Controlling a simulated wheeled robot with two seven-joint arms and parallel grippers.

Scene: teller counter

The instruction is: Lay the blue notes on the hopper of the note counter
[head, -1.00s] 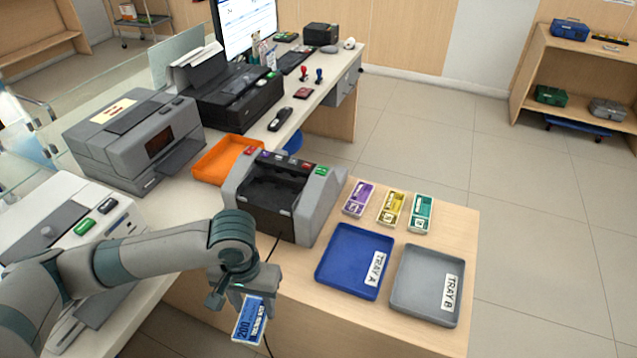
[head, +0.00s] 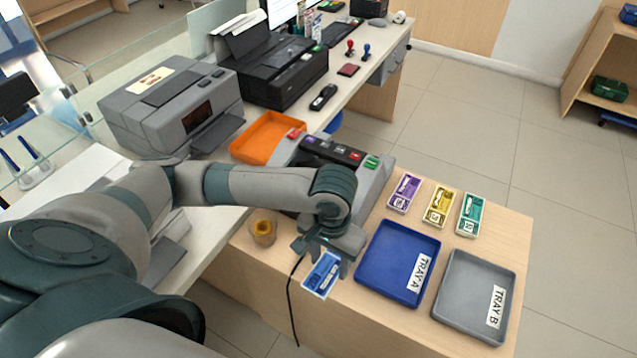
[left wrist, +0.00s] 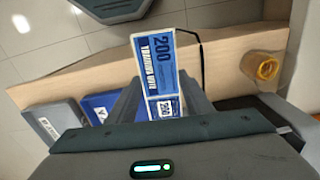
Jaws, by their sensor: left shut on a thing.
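My left gripper (head: 336,254) is shut on the blue notes (head: 321,275), a banded bundle marked 200 in the left wrist view (left wrist: 156,62). It holds them in front of the counter's near edge, left of the blue tray. The note counter (head: 374,190) is a grey machine behind my left arm. My forearm and wrist hide much of its front and its hopper. My right gripper is not in view.
Purple (head: 404,193), yellow (head: 438,206) and green (head: 471,213) note bundles lie right of the note counter. The blue tray A (head: 384,280) and grey tray B (head: 462,312) lie nearer. An orange tray (head: 243,150) is behind. A small yellowish cup (head: 263,228) stands left of my wrist.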

